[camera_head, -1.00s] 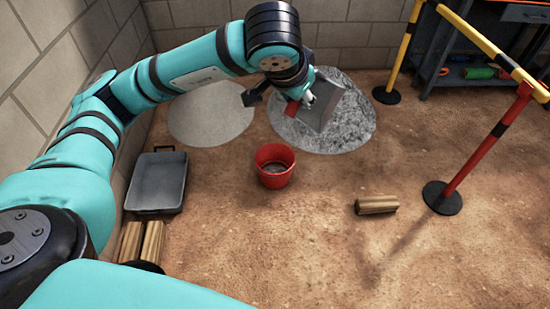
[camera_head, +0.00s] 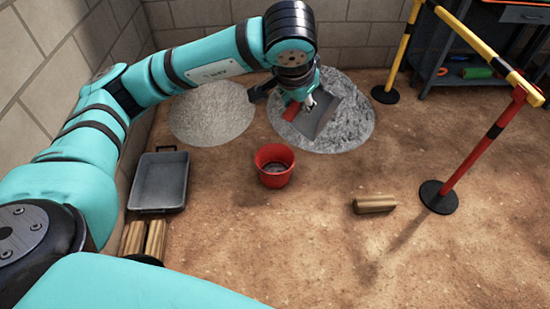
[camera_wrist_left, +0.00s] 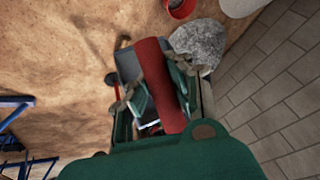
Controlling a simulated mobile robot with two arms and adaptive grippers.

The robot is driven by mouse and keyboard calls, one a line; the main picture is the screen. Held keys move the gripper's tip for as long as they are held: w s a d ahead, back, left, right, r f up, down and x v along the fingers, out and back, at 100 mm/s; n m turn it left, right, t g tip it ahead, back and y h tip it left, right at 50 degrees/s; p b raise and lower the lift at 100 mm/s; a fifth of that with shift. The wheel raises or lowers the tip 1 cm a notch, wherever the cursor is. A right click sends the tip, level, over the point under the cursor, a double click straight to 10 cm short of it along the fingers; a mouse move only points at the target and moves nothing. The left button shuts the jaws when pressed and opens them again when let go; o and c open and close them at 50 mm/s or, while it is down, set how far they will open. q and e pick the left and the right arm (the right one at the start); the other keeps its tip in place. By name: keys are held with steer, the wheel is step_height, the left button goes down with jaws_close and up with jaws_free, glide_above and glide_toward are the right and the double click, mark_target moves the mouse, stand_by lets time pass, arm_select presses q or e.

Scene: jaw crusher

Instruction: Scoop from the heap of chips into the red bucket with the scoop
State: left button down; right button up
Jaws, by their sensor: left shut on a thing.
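My left gripper (camera_head: 303,102) is shut on the red handle of the scoop, whose grey pan (camera_head: 318,118) is over the heap of chips. I cannot tell whether the pan touches the heap or holds chips. In the left wrist view, the red handle of the scoop (camera_wrist_left: 158,85) lies between the fingers. The rough grey heap of chips (camera_head: 348,132) lies on the ground at the back; it also shows in the left wrist view (camera_wrist_left: 202,42). The red bucket (camera_head: 273,177) stands upright in front of the heap, with something dark grey inside. My right gripper is not in view.
A smoother, pale heap (camera_head: 210,115) lies left of the chips. A grey tray (camera_head: 158,182) is by the left wall. The ground before the bucket is clear.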

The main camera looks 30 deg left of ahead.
arm_select(q)
steer(key=shift+r+g+p, duration=0.45)
steer(key=shift+g+p, duration=0.05)
steer(key=shift+p, duration=0.5)
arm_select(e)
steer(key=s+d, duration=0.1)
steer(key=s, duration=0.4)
arm_select(q)
step_height(320, 180, up, 5)
steer(key=g+y+p, duration=0.1)
steer(key=g+p, duration=0.1)
steer(key=p, duration=0.2)
steer(key=g+y+p, duration=0.1)
steer(key=g+p, duration=0.1)
steer(key=p, duration=0.3)
steer(key=m+g+y+p, duration=0.1)
steer(key=g+p, duration=0.1)
steer(key=p, duration=0.3)
steer(key=shift+f+g, duration=0.15)
steer(key=shift+g, duration=0.25)
steer(key=shift+y+p, duration=0.3)
steer(key=shift+p, duration=0.3)
steer(key=shift+f+g, duration=0.1)
steer(key=shift+g, duration=0.2)
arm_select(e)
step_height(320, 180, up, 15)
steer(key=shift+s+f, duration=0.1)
